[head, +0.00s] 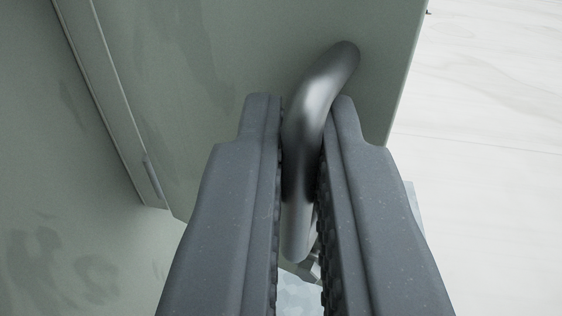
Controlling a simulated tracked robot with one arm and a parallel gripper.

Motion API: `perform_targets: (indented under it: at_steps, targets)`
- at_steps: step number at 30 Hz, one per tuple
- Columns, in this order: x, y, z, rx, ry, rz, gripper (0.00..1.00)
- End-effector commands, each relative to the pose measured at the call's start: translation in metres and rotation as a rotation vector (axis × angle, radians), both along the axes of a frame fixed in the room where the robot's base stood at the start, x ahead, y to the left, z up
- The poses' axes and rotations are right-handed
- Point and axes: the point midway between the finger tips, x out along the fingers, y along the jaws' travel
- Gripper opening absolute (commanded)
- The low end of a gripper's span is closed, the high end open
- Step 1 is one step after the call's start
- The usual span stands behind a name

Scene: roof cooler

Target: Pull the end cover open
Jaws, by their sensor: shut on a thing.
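The end cover (190,75) is a grey-green panel across the upper middle of the head view. A bent, round metal handle (322,80) is fixed to it near its right edge. My gripper (300,130) has its two dark grey fingers on either side of the handle, shut on it. The handle's lower end shows between the fingers. The left finger hides part of the cover's lower area.
A grey-green cooler body panel (60,190) lies to the left, with a seam and a small hinge-like piece (152,178) where it meets the cover. A pale surface (480,150) with faint lines is clear at right. A small metal part shows below the handle, partly hidden.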

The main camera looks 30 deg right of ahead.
Motion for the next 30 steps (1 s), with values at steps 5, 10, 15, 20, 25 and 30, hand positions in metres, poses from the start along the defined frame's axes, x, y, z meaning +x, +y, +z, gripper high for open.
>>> perform_targets:
  at_steps: [5, 10, 15, 20, 25, 30]
  targets:
    - [-0.0009, -0.0020, 0.0019, -0.007, -0.003, -0.006, 0.00]
    - [-0.0022, -0.0014, 0.0006, -0.006, -0.001, -0.007, 0.00]
    - [-0.0031, -0.0004, -0.0006, -0.006, 0.002, -0.005, 0.10]
    - [-0.0042, -0.0014, -0.0022, -0.003, 0.004, -0.008, 0.29]
    - [-0.0046, -0.0020, -0.0037, -0.001, 0.007, -0.010, 0.29]
    - [-0.0045, -0.0006, -0.0018, -0.001, 0.004, -0.008, 0.29]
